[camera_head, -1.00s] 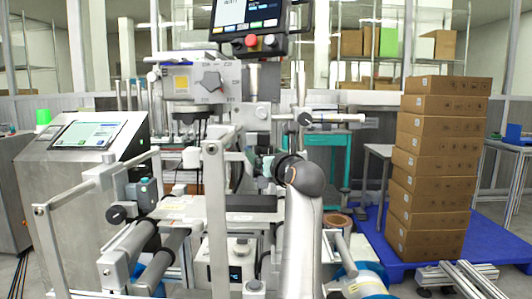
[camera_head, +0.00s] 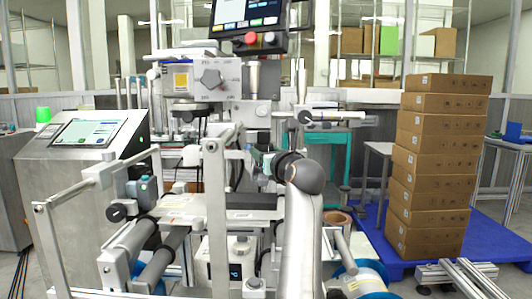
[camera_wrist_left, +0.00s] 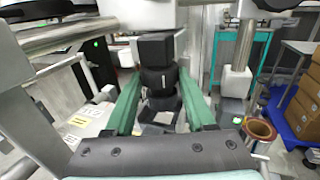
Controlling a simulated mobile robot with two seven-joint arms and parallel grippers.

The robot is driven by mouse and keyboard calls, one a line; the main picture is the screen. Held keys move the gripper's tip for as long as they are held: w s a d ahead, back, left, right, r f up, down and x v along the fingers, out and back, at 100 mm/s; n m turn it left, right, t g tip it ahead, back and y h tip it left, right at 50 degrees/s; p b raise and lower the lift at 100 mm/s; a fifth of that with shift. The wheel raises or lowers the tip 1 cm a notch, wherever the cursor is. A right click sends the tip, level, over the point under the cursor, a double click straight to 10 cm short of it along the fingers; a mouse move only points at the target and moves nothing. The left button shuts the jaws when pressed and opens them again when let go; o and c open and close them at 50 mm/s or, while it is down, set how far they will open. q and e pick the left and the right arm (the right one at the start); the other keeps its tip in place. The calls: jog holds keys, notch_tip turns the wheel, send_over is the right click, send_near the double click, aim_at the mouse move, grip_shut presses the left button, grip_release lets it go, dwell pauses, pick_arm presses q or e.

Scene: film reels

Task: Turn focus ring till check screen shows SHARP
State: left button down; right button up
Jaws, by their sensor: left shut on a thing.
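A black lens-like unit (camera_wrist_left: 158,50) with a ridged ring (camera_wrist_left: 159,80) stands in the middle of the left wrist view. My left gripper (camera_wrist_left: 160,100) has its two green fingers on either side of the ring and is shut on it. In the head view my left gripper (camera_head: 262,160) is at the middle of the machine, partly hidden by my own wrist; the ring cannot be made out there. A hanging monitor (camera_head: 245,14) is at the top, cut off by the picture edge. Its text is too small to read. My right gripper is not in view.
A grey upright post (camera_head: 214,215) and rollers (camera_head: 130,250) stand close left of my arm. A knobbed box (camera_head: 212,80) is above. A steel console (camera_head: 80,165) with a lit screen is at left. Stacked cartons (camera_head: 432,165) stand on a blue pallet (camera_head: 480,235) at right.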

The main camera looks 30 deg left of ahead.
pick_arm(q)
jog(key=shift+s+m+t+h+p, duration=0.1)
jog(key=shift+m+t+h+p, duration=0.4)
jog(key=shift+t+p, duration=0.1)
jog(key=shift+c, duration=1.2)
grip_release()
jog(key=b+v, duration=0.4)
jog(key=v, duration=0.8)
jog(key=shift+d, duration=0.25)
jog(key=shift+s, duration=0.1)
